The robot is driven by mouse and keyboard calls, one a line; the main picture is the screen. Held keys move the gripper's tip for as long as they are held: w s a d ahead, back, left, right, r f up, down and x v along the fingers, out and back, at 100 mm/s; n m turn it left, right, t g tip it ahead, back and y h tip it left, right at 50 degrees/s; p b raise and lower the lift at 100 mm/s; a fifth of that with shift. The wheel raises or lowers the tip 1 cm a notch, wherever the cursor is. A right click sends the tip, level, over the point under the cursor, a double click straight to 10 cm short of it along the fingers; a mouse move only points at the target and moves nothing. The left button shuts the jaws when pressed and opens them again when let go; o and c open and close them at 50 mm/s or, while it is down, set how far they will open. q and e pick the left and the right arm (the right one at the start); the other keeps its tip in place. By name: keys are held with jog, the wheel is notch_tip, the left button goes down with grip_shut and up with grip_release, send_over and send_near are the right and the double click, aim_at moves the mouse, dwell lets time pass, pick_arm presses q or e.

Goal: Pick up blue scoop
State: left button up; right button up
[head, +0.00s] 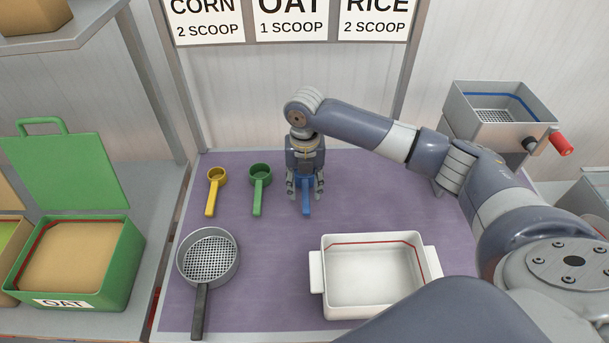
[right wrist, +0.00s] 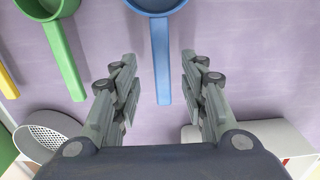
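The blue scoop (head: 306,196) lies on the purple mat, mostly hidden under my right gripper in the head view. In the right wrist view the blue scoop's handle (right wrist: 162,62) points down between the two fingers, and part of its cup shows at the top edge. My right gripper (head: 305,195) is open over the handle. In the right wrist view its fingertips (right wrist: 157,65) stand apart on either side of the handle, with clear gaps. My left gripper is not in view.
A green scoop (head: 258,190) and a yellow scoop (head: 212,192) lie left of the blue one. A round sieve (head: 226,260) and a white tray (head: 314,285) are nearer on the purple mat (head: 275,265). A green OAT box (head: 120,255) stands at left.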

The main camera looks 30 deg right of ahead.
aim_at(306, 193)
jog(key=f, duration=0.2)
jog(key=f+p, duration=0.1)
jog(key=f, duration=0.2)
jog(key=shift+w+d, duration=0.1)
jog(key=shift+d, duration=0.1)
grip_shut()
